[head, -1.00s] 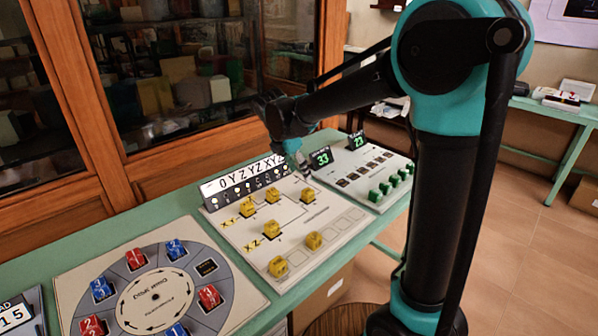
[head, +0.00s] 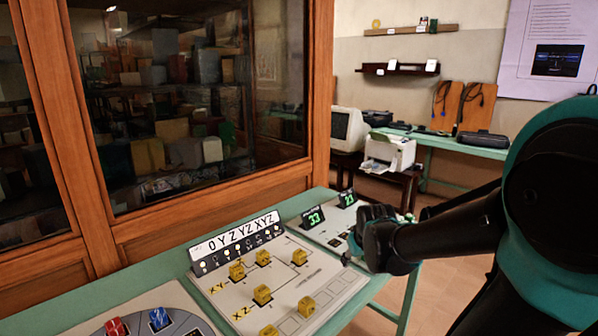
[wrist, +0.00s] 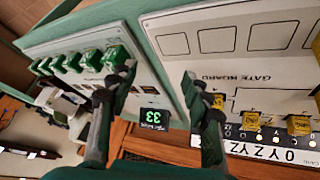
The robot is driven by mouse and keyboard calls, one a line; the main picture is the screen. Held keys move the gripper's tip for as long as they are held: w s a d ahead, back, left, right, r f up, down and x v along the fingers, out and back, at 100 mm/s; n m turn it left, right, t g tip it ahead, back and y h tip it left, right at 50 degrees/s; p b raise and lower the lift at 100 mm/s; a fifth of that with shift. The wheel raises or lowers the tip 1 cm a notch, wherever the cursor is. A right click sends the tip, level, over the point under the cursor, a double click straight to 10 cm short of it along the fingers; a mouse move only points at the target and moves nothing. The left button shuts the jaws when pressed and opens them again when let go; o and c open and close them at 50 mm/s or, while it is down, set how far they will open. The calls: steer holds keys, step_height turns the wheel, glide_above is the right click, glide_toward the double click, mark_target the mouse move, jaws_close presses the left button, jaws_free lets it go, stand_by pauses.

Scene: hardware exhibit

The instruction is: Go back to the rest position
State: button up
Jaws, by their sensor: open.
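A board with several green blocks (wrist: 90,60) lies on the left of the wrist view, and the gate board (wrist: 258,70) lies on the right. Yellow cubes sit on the gate board, such as one (head: 262,294) in the head view. The gripper hides much of the board with the green blocks in the head view.
The green table (head: 320,198) runs along a wooden glass cabinet (head: 190,130). Two small displays reading 33 (head: 313,218) and 23 (head: 347,199) stand at the back of the boards. Open floor (head: 450,250) shows at right.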

steer(key=s+d+m, duration=0.2)
steer(key=m, duration=0.1)
steer(key=shift+s+d+f+m+t, duration=0.1)
steer(key=shift+d+f+m+t, duration=0.05)
steer(key=shift+f+m+t, duration=0.2)
steer(key=s+f+g, duration=0.2)
steer(key=s+f, duration=0.4)
steer(key=s, duration=0.4)
steer(key=shift+s+f, duration=0.25)
steer(key=shift+s, duration=0.15)
steer(key=shift+g, duration=0.25)
